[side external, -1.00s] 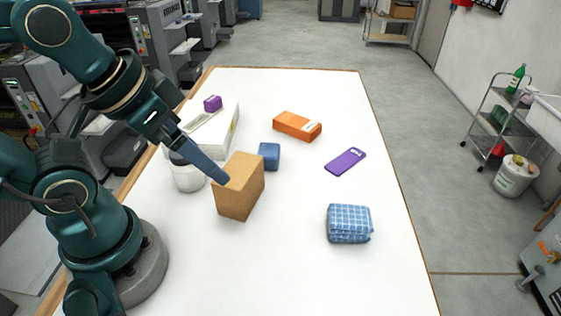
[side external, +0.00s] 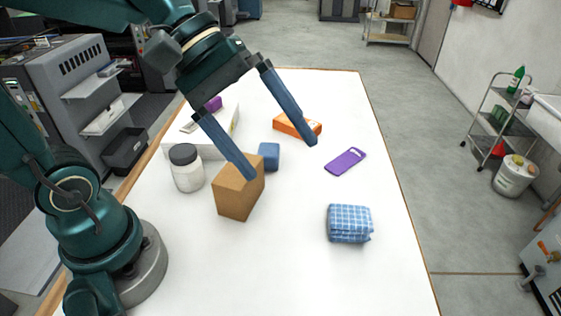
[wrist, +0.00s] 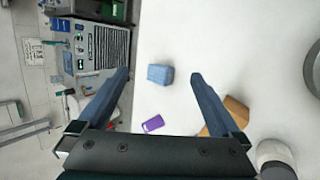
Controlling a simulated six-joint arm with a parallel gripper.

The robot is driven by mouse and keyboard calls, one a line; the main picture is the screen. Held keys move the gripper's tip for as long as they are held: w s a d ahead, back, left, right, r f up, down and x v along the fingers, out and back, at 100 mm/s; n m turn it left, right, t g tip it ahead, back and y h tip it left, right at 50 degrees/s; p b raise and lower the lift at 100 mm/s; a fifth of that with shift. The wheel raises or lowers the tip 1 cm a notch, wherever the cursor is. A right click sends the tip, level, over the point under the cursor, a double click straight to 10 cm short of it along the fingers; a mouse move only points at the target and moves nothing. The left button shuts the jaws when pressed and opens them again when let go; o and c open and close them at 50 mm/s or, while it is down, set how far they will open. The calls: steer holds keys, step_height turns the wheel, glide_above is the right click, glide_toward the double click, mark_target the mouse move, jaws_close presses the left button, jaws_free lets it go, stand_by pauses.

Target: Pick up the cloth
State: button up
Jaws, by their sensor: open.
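The cloth (side external: 349,223) is a folded blue-and-white checked bundle lying on the right part of the white table. In the wrist view the cloth (wrist: 160,75) shows between the fingertips, some way beyond them. My gripper (side external: 281,161) is wide open and empty, up above the middle of the table, to the upper left of the cloth in the side view. Its two blue fingers also show in the wrist view (wrist: 160,73). Nothing is between them at their own height, and they are apart from the cloth.
A cardboard box (side external: 238,192), a blue block (side external: 269,156), a lidded jar (side external: 187,168), an orange box (side external: 290,125) and a purple phone-like item (side external: 345,161) stand or lie on the table (side external: 290,270). The table around the cloth is clear.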

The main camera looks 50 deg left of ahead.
steer(key=w+a+n+t+h, duration=0.2)
steer(key=w+a+n+h, duration=0.1)
steer(key=w+n, duration=0.5)
steer(key=n+t, duration=0.4)
steer(key=n, duration=0.5)
glide_above(290, 164)
steer(key=s, duration=0.1)
step_height(290, 164, down, 9)
steer(key=shift+n, duration=0.6)
steer(key=f, duration=0.2)
steer(key=a+f, duration=0.1)
steer(key=f, duration=0.1)
steer(key=s+a+f, duration=0.1)
steer(key=f, duration=0.1)
steer(key=shift+f+y, duration=0.3)
steer(key=shift+f, duration=0.4)
step_height(290, 164, down, 2)
steer(key=shift+f, duration=0.15)
steer(key=shift+x, duration=1.15)
steer(key=shift+w+d+f, duration=0.2)
steer(key=shift+w+d, duration=0.05)
